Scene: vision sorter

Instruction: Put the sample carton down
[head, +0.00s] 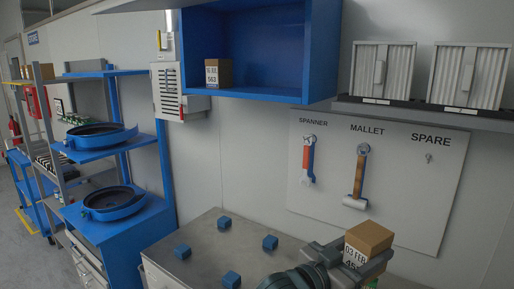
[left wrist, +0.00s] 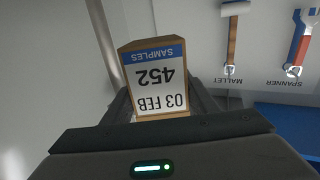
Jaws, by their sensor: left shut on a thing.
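The sample carton (head: 369,240) is a small brown box with a white label reading "03 FEB" and "45", partly cut off by my gripper. My left gripper (head: 348,256) is shut on it at the lower right of the head view. In the left wrist view the carton (left wrist: 158,80) sits between the fingers (left wrist: 160,108), its label upside down, reading "SAMPLES", "452", "03 FEB". The carton is above the right part of the metal worktop (head: 205,240); whether it touches the top is hidden. My right gripper is not in view.
Several small blue blocks (head: 270,242) stand on the worktop. Another carton (head: 217,73) marked 563 sits in the blue wall cabinet (head: 325,50). A tool board (head: 430,200) with spanner (head: 308,160) and mallet (head: 358,178) hangs behind. Blue shelves (head: 100,150) stand at left.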

